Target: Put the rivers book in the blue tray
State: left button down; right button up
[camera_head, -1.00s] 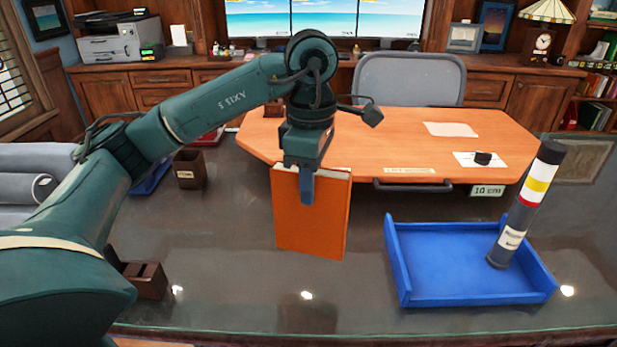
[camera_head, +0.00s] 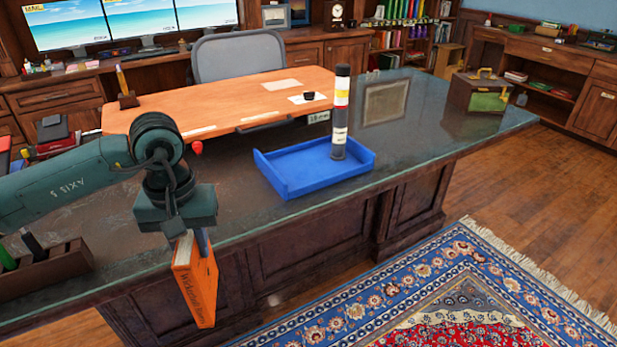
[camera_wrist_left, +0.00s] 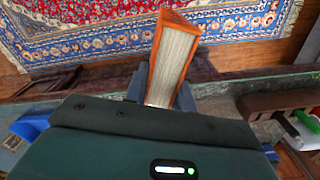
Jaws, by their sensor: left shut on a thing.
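An orange book (camera_head: 193,283) hangs upright from my left gripper (camera_head: 187,238), in front of the desk's near edge and over the floor side. Its spine carries dark lettering that I cannot fully read. In the left wrist view the book's pale page edges (camera_wrist_left: 172,62) sit between the two fingers of the left gripper (camera_wrist_left: 162,93), which is shut on it. The blue tray (camera_head: 300,180) lies on the glass desk top, right of and beyond the book. A dark cylinder with white, yellow and red bands (camera_head: 340,110) stands at its back right; the rest is empty. My right gripper is not in view.
The dark desk (camera_head: 290,250) has a glass top, with a wooden board (camera_head: 225,105) and a grey chair (camera_head: 248,58) behind. A brown organizer (camera_head: 45,270) stands at left. A case (camera_head: 477,93) stands at the right end. A patterned rug (camera_head: 440,290) covers the floor.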

aim_at(305, 168)
jog(key=i+l, duration=0.15)
jog(key=l, duration=0.2)
jog(key=i+l, duration=0.15)
jog(key=l, duration=0.15)
jog(key=i+l, duration=0.1)
jog(key=l, duration=0.25)
jog(key=i+l, duration=0.15)
jog(key=l, duration=0.2)
